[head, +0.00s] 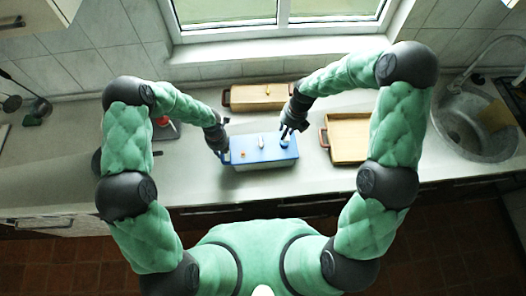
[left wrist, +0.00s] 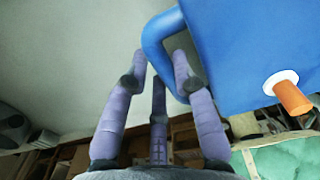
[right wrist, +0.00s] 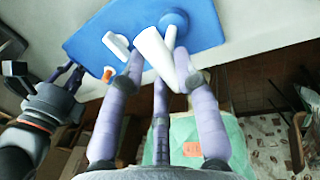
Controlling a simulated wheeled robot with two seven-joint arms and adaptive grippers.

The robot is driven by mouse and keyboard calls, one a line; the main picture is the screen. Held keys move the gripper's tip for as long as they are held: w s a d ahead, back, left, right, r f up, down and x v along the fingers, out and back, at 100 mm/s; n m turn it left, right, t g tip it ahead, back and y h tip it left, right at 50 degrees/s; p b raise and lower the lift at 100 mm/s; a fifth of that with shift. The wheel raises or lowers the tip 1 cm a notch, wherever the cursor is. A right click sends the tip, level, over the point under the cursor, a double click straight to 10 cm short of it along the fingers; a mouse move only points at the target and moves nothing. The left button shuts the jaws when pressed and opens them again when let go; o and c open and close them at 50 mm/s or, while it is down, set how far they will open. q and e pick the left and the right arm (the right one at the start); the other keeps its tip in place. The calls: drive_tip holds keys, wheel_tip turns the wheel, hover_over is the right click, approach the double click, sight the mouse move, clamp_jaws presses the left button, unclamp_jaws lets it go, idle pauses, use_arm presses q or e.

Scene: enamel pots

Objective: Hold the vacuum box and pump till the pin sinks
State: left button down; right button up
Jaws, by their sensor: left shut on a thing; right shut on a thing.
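The blue vacuum box (head: 262,160) stands on the counter in front of me. My left gripper (head: 223,153) is shut on the blue loop handle (left wrist: 152,42) at the box's left end. The orange pin (left wrist: 292,97) sticks out of a white ring on the box; in the right wrist view the pin (right wrist: 108,73) is near the lid's left end. My right gripper (head: 287,137) is shut on the white pump handle (right wrist: 153,48), beside a round blue boss (right wrist: 174,21) on the lid. Fingers partly hide the pump handle. A white lid piece (right wrist: 117,45) lies between pin and pump.
A closed wooden-looking box (head: 262,97) stands behind, by the window. An open tan tray (head: 349,137) with a reddish handle stands right of the vacuum box. A round sink (head: 470,125) is at far right. The counter in front is clear.

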idle(0.4)
drive_tip(key=shift+f, duration=0.2)
idle(0.3)
hover_over(284, 144)
drive_tip(key=shift+f, duration=2.1)
drive_tip(key=shift+r, duration=2.35)
drive_tip(key=shift+f, duration=0.1)
drive_tip(key=shift+s+f, duration=0.1)
drive_tip(key=shift+f, duration=2.2)
